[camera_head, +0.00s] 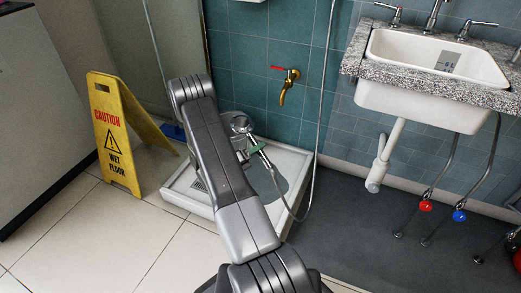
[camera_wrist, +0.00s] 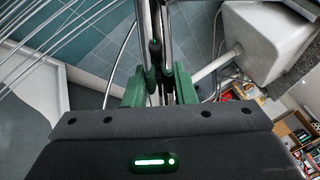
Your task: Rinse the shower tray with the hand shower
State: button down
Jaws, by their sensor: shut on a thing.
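The hand shower (camera_head: 241,124) has a round chrome head and a chrome handle. In the head view it is above the white shower tray (camera_head: 290,158), tilted, with its hose curving down and to the right. My gripper (camera_head: 257,149), with green fingers, is shut on its handle. In the wrist view my gripper (camera_wrist: 160,88) closes on the chrome and dark handle of the hand shower (camera_wrist: 155,50); the shower head is out of this view. My arm hides part of the tray.
A yellow wet-floor sign (camera_head: 116,130) stands left of the tray. A brass tap with a red lever (camera_head: 286,84) is on the teal wall behind. A white sink (camera_head: 430,95) in a granite top hangs at the right, with a drain pipe below.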

jog(key=shift+w+a, duration=0.45)
jog(key=shift+a, duration=0.2)
jog(key=shift+s+a+p, duration=0.95)
jog(key=shift+s+p, duration=2.35)
jog(key=shift+s, duration=2.3)
jog(key=s+d+b, duration=0.1)
jog(key=s+d, duration=0.1)
jog(key=d, duration=0.4)
jog(key=s+d+b, duration=0.2)
jog(key=d, duration=0.5)
jog(key=shift+s, duration=0.3)
jog(key=shift+d, duration=0.1)
